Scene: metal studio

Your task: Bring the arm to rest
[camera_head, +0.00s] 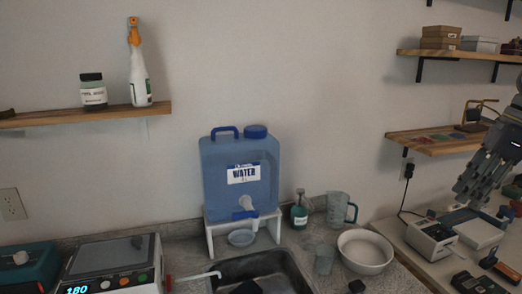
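My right gripper (472,194), dark grey and segmented, comes in at the right edge of the head view with its fingers pointing down and left. It hangs in front of the right-hand counter area, near the lower wooden shelf. Its fingers overlap from this angle, so I cannot tell whether they are apart or closed, and I see no object held in it. My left gripper is not in view.
A white device (432,238) sits on the counter below the gripper. The lower right shelf (440,142) holds a lamp. A blue water container (240,185) stands behind the sink (262,268). A white bowl (365,252) sits between sink and device.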

